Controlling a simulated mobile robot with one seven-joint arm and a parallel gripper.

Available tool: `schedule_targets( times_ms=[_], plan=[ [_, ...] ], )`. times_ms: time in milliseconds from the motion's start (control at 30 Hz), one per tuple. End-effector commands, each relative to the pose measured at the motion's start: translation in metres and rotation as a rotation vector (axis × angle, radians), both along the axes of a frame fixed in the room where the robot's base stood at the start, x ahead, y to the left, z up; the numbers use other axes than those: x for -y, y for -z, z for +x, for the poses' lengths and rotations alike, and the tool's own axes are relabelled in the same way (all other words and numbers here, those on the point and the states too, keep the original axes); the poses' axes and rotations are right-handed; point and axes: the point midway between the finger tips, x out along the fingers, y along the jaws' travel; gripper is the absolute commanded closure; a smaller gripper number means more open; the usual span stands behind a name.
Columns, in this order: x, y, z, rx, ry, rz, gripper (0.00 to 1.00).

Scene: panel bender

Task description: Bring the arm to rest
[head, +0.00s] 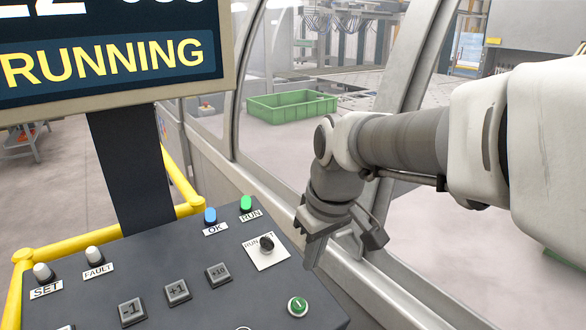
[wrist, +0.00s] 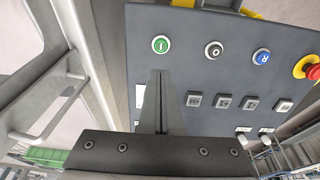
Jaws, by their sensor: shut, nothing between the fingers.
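My gripper (head: 314,256) hangs at the end of my arm, just right of the control panel (head: 200,305) in the head view, pointing down. Its fingers are together with nothing between them. In the wrist view the shut fingers (wrist: 160,78) point at the panel, just below the green button (wrist: 160,44) in the picture. That green button also shows in the head view (head: 298,306), below and left of the fingers. I see no contact between the fingers and the panel. A black rotary switch (head: 266,244) sits on a white plate left of my gripper.
The screen (head: 110,50) reads RUNNING. The RUN lamp (head: 246,203) is green and the OK lamp (head: 210,215) blue. A metal-framed clear guard runs close behind my arm. A green crate (head: 292,106) lies beyond it. A red emergency stop (wrist: 314,71) is on the panel. Yellow rails edge the panel.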

Motion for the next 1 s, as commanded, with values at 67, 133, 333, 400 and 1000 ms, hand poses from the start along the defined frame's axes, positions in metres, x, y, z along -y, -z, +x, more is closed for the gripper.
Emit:
schedule_targets(
  times_ms=[67, 133, 333, 400, 1000],
  plan=[
    [0.0, 0.0, 0.0, 0.0, 0.0, 0.0, 1.0],
    [0.0, 0.0, 0.0, 0.0, 0.0, 0.0, 1.0],
    [0.008, -0.004, -0.008, 0.015, 0.038, 0.001, 1.0],
    [0.019, -0.009, -0.017, 0.036, 0.084, 0.001, 1.0],
    [0.1, -0.011, -0.121, 0.233, 0.57, 0.075, 1.0]
  ],
)
